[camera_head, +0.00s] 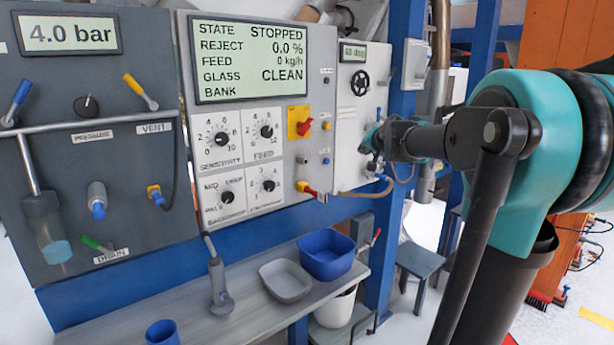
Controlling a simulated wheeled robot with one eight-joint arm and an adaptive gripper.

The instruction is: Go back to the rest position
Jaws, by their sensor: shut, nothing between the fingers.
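My arm comes in from the right and stretches left across the picture, with a large teal joint and a dark strut in the foreground. My gripper (373,143) is at its far end, small and partly hidden by my wrist. It is shut with nothing held. In the picture it lies over the lower part of the light grey panel with the black handwheel (360,83). I cannot tell whether it touches anything there.
The dark panel (130,210) has levers and a 4.0 bar display. The control panel's screen (250,61) reads STOPPED. Below, a grey shelf (130,320) holds a grey tray (285,281), a blue bin (327,255) and a blue cup (162,333). A stool (420,262) stands behind.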

